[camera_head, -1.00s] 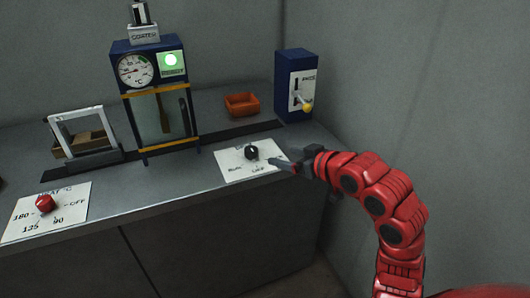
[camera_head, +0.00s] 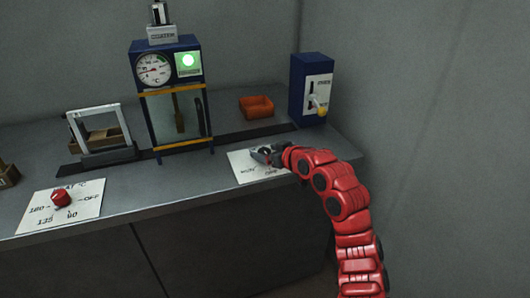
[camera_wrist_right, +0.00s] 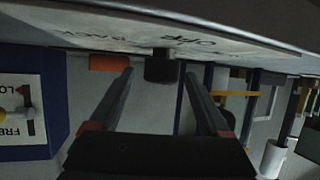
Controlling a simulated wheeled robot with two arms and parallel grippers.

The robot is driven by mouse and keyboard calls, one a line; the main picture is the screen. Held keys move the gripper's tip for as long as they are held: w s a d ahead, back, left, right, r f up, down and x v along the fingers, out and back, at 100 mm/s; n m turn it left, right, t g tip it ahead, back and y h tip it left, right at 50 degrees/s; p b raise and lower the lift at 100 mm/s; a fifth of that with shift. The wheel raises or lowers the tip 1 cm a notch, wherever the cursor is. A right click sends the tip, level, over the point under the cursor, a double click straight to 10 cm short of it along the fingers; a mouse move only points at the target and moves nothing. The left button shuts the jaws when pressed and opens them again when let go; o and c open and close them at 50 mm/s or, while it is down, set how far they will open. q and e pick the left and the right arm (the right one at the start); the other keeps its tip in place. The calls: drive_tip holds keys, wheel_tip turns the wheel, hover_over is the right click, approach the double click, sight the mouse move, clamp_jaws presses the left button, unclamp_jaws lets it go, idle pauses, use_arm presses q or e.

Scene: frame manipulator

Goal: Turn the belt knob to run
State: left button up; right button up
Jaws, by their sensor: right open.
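The belt knob is a small black dial; it shows in the right wrist view (camera_wrist_right: 161,67) under its white label plate, which appears upside down there. In the head view the white plate (camera_head: 242,171) lies on the counter, and the knob is mostly hidden by my right gripper (camera_head: 263,155). In the right wrist view the two fingers are apart, with the knob between their tips. I cannot tell whether either finger touches it. My left gripper is not in view.
A red heat knob (camera_head: 61,197) sits on another plate at left. Behind are a blue coater (camera_head: 143,50) with a gauge and green light, an orange tray (camera_head: 256,107) and a blue lever box (camera_head: 309,75). A wall bounds the right side.

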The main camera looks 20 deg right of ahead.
drive_tip(key=shift+w+a+f, duration=0.15)
drive_tip(key=shift+w+f, duration=0.05)
drive_tip(key=shift+w, duration=0.25)
clamp_jaws()
